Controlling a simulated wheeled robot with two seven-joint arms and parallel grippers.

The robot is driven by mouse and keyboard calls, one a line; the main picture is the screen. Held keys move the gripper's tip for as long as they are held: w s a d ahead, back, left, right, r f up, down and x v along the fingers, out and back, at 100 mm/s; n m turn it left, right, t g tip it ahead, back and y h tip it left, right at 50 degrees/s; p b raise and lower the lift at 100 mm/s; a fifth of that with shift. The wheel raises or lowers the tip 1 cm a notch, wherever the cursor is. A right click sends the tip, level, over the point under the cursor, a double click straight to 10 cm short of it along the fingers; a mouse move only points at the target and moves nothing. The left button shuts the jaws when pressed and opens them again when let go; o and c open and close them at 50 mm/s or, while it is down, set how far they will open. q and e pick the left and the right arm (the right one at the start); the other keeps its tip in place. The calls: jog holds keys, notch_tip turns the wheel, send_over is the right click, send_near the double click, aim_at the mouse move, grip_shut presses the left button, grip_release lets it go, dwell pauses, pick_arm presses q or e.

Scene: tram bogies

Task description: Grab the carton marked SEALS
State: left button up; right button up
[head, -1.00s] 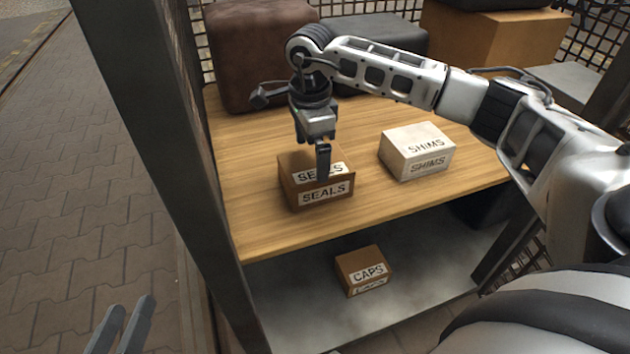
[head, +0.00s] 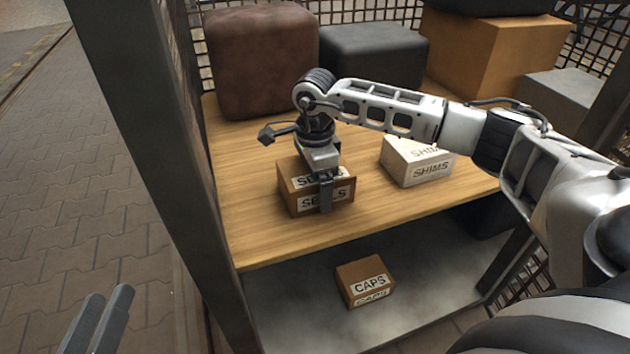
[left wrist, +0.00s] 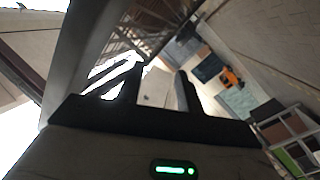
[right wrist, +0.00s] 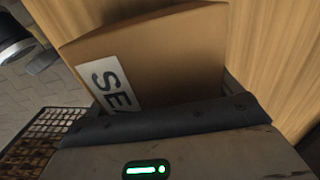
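The brown carton marked SEALS (head: 289,199) stands on the wooden shelf. My right gripper (head: 326,193) comes down over it from above, with one finger across its front label; the other finger is hidden. In the right wrist view the carton (right wrist: 160,60) fills the space ahead of the palm, with part of its label readable and a dark finger sliver beside its right edge. Whether the fingers press on it I cannot tell. My left gripper (head: 100,320) is at the lower left, away from the shelf. In the left wrist view its fingers (left wrist: 158,85) are apart and empty.
A white SHIMS carton (head: 425,172) stands right of the SEALS carton on the wooden shelf (head: 270,238). A brown CAPS carton (head: 350,275) is on the lower grey shelf (head: 290,310). Larger boxes (head: 262,62) stand behind. A dark post (head: 150,150) bounds the left side.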

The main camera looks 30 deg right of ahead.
pick_arm(q)
jog(key=shift+s+f, duration=0.1)
jog(key=shift+f, duration=0.2)
pick_arm(e)
jog(key=shift+c, duration=0.7)
pick_arm(q)
jog(key=shift+d, duration=0.1)
pick_arm(e)
jog(key=shift+r, duration=0.1)
